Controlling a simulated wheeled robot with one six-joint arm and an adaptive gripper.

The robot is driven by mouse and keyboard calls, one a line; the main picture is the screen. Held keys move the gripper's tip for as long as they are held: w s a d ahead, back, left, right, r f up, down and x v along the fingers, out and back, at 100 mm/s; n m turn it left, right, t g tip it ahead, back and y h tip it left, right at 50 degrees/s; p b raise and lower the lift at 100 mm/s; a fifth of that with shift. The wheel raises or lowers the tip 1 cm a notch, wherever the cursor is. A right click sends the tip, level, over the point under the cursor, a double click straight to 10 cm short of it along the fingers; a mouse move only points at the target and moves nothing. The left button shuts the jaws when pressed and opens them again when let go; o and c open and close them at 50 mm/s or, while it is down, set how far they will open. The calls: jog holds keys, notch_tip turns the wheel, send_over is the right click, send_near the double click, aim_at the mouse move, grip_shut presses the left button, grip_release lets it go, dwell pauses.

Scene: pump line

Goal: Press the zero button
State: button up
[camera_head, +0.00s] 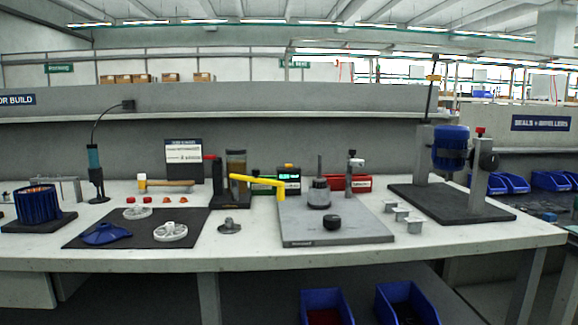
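A small black readout box (288,176) with a lit green display stands at the back left of the grey plate on the bench. A small orange patch (288,166) shows on its top; I cannot tell whether this is the zero button. No button label is readable at this size. A yellow bent bar (258,181) passes in front of the box's left side. My gripper is not in view.
The grey plate (300,237) carries a grey stepped part (319,195), a black knob (332,222) and an upright stand (352,170). A motor rig (450,150) stands right. A dark mat (95,234) with parts lies left. Bare bench shows along the front edge.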

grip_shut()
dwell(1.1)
